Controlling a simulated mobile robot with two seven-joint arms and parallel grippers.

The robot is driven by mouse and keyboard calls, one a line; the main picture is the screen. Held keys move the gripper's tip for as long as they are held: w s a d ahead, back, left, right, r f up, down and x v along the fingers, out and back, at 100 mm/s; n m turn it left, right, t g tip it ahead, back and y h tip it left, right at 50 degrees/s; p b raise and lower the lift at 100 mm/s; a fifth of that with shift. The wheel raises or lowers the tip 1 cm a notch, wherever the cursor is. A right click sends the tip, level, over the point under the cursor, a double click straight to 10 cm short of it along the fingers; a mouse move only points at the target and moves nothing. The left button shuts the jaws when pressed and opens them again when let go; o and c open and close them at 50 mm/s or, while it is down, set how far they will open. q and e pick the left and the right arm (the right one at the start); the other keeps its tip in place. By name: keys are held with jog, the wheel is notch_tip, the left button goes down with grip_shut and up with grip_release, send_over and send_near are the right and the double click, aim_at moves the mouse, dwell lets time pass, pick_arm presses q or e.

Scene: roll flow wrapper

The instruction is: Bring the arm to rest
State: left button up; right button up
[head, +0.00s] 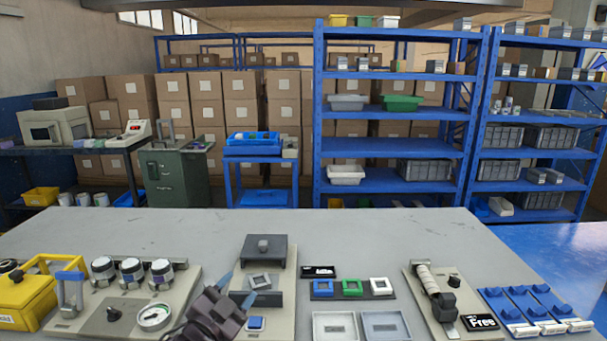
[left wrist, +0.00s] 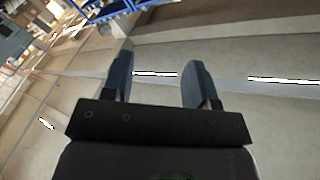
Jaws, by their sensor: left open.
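My left gripper (head: 237,290) comes in at the bottom of the head view, over the front of the grey worktable (head: 330,222). Its two blue-grey fingers are apart, with nothing seen between them. In the left wrist view the gripper (left wrist: 157,78) also shows spread fingers with an empty gap, and a pale floor behind them. In the head view it overlaps the beige fixture with a dark grey block (head: 264,248). I cannot tell its height above the fixture. My right gripper is in neither view.
Left on the table are a yellow box (head: 25,300) and a panel with knobs and a gauge (head: 153,316). To the right are grey trays (head: 335,326), a roller fixture (head: 437,295) and blue clamps (head: 530,308). The table's back half is clear. Blue shelves (head: 390,148) stand behind.

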pick_arm(q)
jog(key=s+a+f+n+g+y, duration=0.2)
jog(key=s+a+f+n, duration=0.1)
jog(key=s+f, duration=0.5)
jog(key=s+a+f+n+g+y, duration=0.2)
jog(key=s+a+f, duration=0.4)
jog(key=s, duration=0.7)
jog(key=s+a+f+n+g+y+p, duration=0.1)
jog(key=s+a+f+n+g+y, duration=0.1)
jog(key=s+a+f+n, duration=0.3)
jog(key=s+f+y, duration=0.1)
jog(key=s+f, duration=0.3)
jog(key=s, duration=0.2)
jog(key=shift+f, duration=0.35)
jog(key=shift+d, duration=0.1)
